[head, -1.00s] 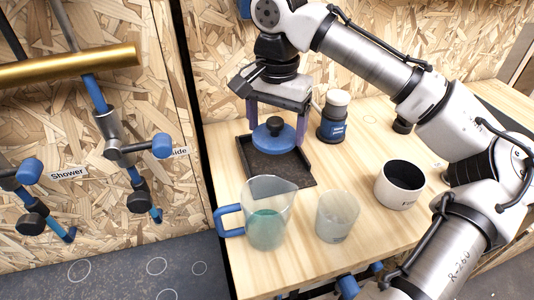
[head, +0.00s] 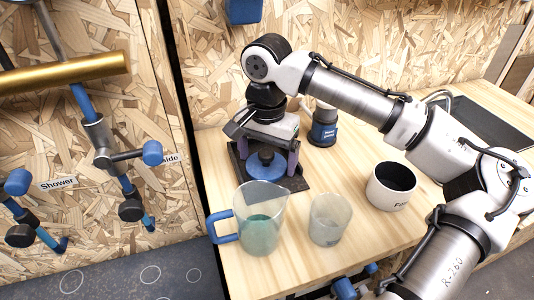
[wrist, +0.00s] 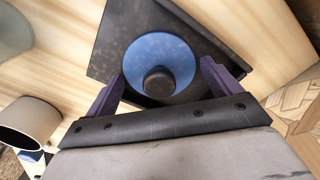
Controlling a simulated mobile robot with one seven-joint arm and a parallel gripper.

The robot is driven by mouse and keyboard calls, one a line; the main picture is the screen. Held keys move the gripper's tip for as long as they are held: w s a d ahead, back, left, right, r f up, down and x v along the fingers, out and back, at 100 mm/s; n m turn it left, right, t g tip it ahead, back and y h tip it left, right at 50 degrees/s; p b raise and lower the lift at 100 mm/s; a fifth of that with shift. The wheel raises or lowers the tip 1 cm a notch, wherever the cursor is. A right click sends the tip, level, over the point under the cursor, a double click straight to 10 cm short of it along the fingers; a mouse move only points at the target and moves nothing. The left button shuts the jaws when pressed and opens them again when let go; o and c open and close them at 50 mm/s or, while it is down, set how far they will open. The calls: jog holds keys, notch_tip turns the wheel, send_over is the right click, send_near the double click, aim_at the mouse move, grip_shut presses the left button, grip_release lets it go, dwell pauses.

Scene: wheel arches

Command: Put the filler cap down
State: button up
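The filler cap is a round blue disc with a black knob (head: 266,168); it also shows in the wrist view (wrist: 183,54). It lies on a square dark tray (head: 300,183) on the wooden counter. My gripper (head: 267,166) points down over the tray, its two purple fingers apart on either side of the cap. In the wrist view, my gripper (wrist: 162,72) shows clear space between the fingers and the knob. The left finger appears close to the disc's edge; whether it touches cannot be told.
A jug of greenish liquid (head: 262,215) and a translucent cup (head: 329,220) stand in front of the tray. A white pot (head: 390,188) stands to the right. A blue-labelled container (head: 323,128) stands behind, close to my gripper. A sink (head: 485,125) is at the far right.

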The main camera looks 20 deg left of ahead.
aim_at(267, 151)
jog(key=shift+o, duration=0.9)
jog(key=shift+r, duration=0.1)
notch_tip(267, 151, up, 12)
